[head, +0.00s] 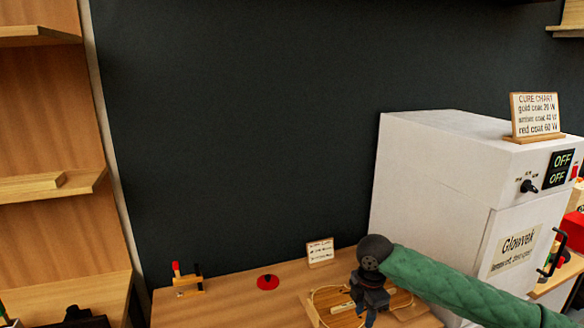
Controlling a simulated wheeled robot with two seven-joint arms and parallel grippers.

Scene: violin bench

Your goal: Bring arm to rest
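My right arm, in a green sleeve, reaches in from the right in the head view. My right gripper (370,308) is dark and hangs downward over a wooden board (312,310) on the bench. The gripper hides part of the board, and its fingertips are too small and dark to tell whether they are open or shut. A thin yellowish loop and a small pale wooden piece (342,308) lie on the board beside the gripper. I cannot make out my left gripper.
A white cabinet (425,170) labelled "Glowvek" stands right, its display reading OFF; a cure chart (535,115) is on top. On the bench (225,305) are a red disc (268,282), a small sign (320,252) and a wooden holder (190,285). An unclear dark object (85,319) is lower left.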

